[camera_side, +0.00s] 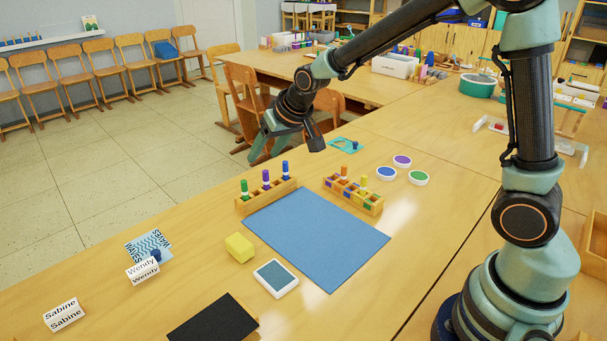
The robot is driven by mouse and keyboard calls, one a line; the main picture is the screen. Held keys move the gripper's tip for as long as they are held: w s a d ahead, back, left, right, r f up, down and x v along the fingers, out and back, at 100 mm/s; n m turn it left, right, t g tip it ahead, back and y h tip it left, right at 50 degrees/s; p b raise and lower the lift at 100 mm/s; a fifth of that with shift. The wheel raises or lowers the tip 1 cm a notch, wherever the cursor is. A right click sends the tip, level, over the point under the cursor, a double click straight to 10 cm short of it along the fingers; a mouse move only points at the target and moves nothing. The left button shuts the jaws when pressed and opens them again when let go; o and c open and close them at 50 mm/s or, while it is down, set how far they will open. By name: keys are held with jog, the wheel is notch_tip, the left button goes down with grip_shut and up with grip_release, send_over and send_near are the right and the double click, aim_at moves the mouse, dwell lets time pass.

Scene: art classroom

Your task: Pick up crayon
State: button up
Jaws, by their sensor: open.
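My gripper (285,151) is open and empty, in the air near the far edge of the table. In the picture it is just above the left wooden holder (267,200). That holder has upright crayon-like sticks: a green one (244,187), a purple one (266,178) and a blue one (285,168). A second wooden holder (372,208) to the right has an orange stick (343,172) and a yellow stick (364,182) upright in it. My gripper touches none of them. I cannot tell which one the task names.
A blue mat (318,240) lies before the holders. A yellow block (239,247), a blue-topped pad (276,278) and a black sheet (213,321) lie nearer. Purple (402,161), blue (386,173) and green (418,177) round pads are right. Name cards (143,271) stand left.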

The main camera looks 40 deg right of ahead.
aim_at(246, 182)
jog(key=x, duration=1)
jog(key=shift+w+a+f, duration=0.15)
jog(key=shift+w+a, duration=0.15)
jog(key=shift+w, duration=0.15)
jog(key=x, duration=0.3)
jog(key=shift+d+f, duration=0.2)
jog(key=shift+f, duration=0.2)
jog(key=shift+w+f, duration=0.45)
jog(key=shift+f, duration=0.1)
